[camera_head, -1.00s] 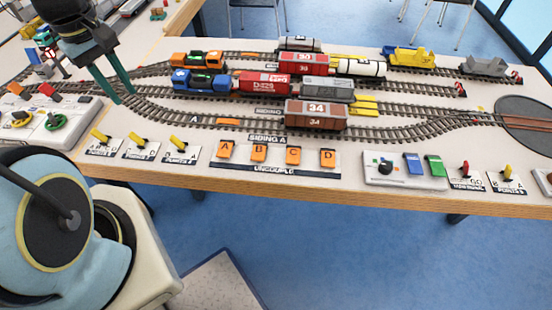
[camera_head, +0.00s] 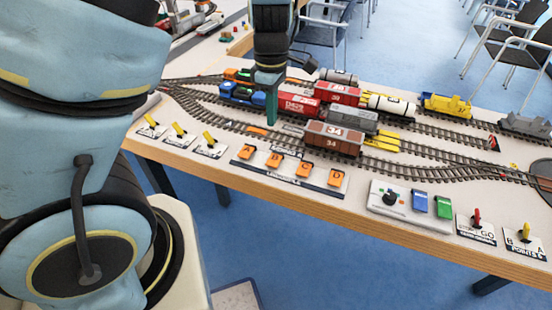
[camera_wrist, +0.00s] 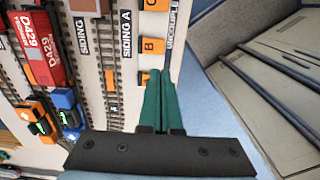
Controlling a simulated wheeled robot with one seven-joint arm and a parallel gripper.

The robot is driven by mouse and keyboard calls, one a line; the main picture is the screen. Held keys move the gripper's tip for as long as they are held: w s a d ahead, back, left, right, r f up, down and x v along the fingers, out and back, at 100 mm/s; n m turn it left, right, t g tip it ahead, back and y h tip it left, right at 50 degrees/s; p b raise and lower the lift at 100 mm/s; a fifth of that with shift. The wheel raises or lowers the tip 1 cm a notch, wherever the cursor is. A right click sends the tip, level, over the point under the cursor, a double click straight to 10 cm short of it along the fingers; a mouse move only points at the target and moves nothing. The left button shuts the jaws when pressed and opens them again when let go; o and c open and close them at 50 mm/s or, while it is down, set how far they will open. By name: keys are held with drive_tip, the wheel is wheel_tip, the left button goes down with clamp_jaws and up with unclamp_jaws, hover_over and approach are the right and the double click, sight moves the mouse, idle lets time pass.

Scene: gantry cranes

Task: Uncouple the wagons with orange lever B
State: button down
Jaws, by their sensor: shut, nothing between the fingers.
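The orange lever B (camera_head: 274,160) stands on the white uncouple panel (camera_head: 262,167), between the orange lever A (camera_head: 247,152) and the orange lever C (camera_head: 302,169). The orange lever D (camera_head: 335,177) is at the right end. My gripper (camera_head: 271,122) points down, its green fingers together and empty. In the head view its tips appear over the tracks, beyond the levers. In the wrist view the tips (camera_wrist: 163,73) are just below lever B (camera_wrist: 153,46), and the fingers partly hide an orange piece. Contact with a lever is not visible. Wagons include a brown one marked 34 (camera_head: 334,140).
Yellow point levers (camera_head: 180,130) stand left of the panel. A control box with blue and green switches (camera_head: 420,200) and a red lever (camera_head: 477,217) stand to its right. Several wagons line the tracks behind. The table's wooden front edge (camera_head: 300,205) is close.

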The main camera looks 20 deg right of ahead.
sight(272, 164)
drive_tip(key=shift+f, duration=0.1)
wheel_tip(272, 164, down, 14)
drive_tip(key=shift+r, duration=0.1)
idle(0.5)
drive_tip(key=shift+a+f, duration=0.1)
drive_tip(key=shift+f, duration=0.3)
drive_tip(key=shift+r, duration=0.15)
idle(0.4)
drive_tip(key=shift+r+p, duration=0.65)
drive_tip(key=shift+r, duration=0.05)
